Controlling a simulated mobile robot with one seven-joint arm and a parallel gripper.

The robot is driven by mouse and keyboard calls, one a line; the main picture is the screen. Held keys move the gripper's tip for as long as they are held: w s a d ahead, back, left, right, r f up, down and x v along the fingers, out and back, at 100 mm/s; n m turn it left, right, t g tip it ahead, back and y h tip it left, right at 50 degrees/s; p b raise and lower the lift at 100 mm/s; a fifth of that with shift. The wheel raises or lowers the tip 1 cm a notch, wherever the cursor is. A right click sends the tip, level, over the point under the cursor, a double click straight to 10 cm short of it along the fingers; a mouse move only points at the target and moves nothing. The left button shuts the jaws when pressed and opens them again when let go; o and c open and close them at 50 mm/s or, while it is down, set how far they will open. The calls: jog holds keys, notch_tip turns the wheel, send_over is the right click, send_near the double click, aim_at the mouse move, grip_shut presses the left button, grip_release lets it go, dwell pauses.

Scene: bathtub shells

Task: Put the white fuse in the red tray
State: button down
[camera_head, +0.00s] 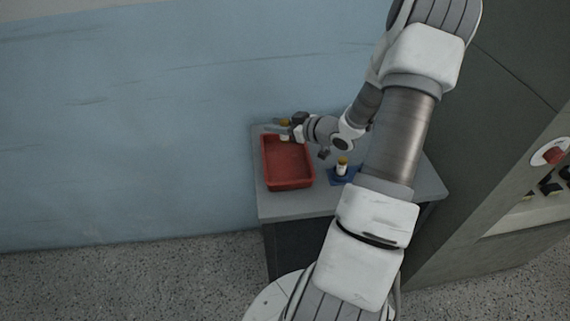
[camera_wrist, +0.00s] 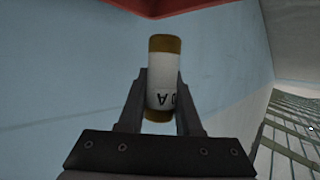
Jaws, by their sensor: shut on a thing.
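The white fuse (camera_wrist: 162,75) has gold-brown end caps and dark lettering. My gripper (camera_wrist: 160,92) is shut on it, with one finger on each side, in the wrist view. In the head view my gripper (camera_head: 287,131) is at the far end of the red tray (camera_head: 290,186), seemingly above its rim. The fuse (camera_head: 284,138) shows there only as a small pale patch, partly covered by the fingers. The visible tray floor is empty. A red edge of the tray (camera_wrist: 165,8) crosses the top of the wrist view.
Another white cylinder (camera_head: 342,168) with a yellow-orange top stands on a blue base (camera_head: 346,181) right of the tray. Both are on a grey cabinet top (camera_head: 290,206). A blue wall (camera_head: 150,130) is behind, and a dark cabinet (camera_head: 490,130) stands at the right.

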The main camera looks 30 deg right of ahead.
jog(key=s+d+r+m+h, duration=0.1)
jog(key=s+d+r, duration=0.2)
jog(key=d, duration=0.7)
jog(key=b, duration=0.3)
send_over(281, 166)
notch_tip(281, 166, down, 7)
jog(key=shift+w+f, duration=0.1)
jog(key=shift+f, duration=0.05)
jog(key=shift+f+b, duration=0.45)
jog(key=shift+f, duration=1.55)
jog(key=shift+f, duration=0.2)
jog(key=c, duration=0.9)
grip_release()
jog(key=shift+o, duration=0.2)
jog(key=shift+r, duration=0.1)
